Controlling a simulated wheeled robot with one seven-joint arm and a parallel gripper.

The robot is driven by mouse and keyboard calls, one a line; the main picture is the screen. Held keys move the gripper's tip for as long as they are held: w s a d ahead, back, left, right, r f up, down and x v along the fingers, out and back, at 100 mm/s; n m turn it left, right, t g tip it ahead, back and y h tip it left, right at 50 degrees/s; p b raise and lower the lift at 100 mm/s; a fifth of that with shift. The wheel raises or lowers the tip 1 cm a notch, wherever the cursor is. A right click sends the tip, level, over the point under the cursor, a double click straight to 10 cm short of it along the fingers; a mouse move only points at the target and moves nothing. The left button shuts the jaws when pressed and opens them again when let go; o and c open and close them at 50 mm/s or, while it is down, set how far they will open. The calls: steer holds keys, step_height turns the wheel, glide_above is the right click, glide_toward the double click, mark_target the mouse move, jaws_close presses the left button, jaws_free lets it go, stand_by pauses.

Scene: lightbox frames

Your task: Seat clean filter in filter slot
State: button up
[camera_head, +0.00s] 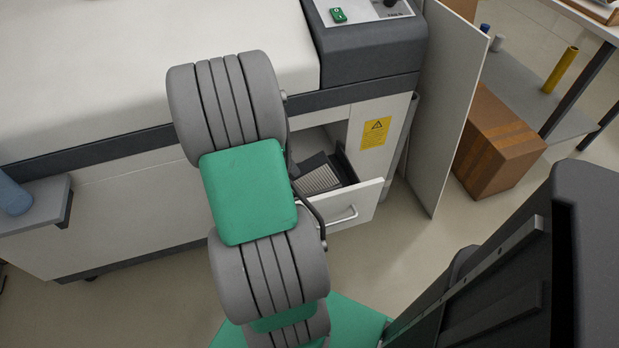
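An open drawer (368,204) with a white front and a handle sticks out of the white machine. Inside it lies a flat, light grey pleated panel (318,179), which looks like a filter, beside a dark frame or wall (346,166). I cannot tell whether it is the clean filter, or whether it is seated in a slot. The filter slot itself cannot be made out. My arm's grey and green links cover the drawer's left part. My gripper is not visible; the arm's own links may hide it.
The machine's white top (90,60) and dark control box (372,40) with a green switch (338,15) stand behind. A white panel door (450,110) stands open at right. A cardboard box (497,140) sits beyond it. Floor in front of the drawer is clear.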

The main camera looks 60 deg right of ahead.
mark_target(308, 165)
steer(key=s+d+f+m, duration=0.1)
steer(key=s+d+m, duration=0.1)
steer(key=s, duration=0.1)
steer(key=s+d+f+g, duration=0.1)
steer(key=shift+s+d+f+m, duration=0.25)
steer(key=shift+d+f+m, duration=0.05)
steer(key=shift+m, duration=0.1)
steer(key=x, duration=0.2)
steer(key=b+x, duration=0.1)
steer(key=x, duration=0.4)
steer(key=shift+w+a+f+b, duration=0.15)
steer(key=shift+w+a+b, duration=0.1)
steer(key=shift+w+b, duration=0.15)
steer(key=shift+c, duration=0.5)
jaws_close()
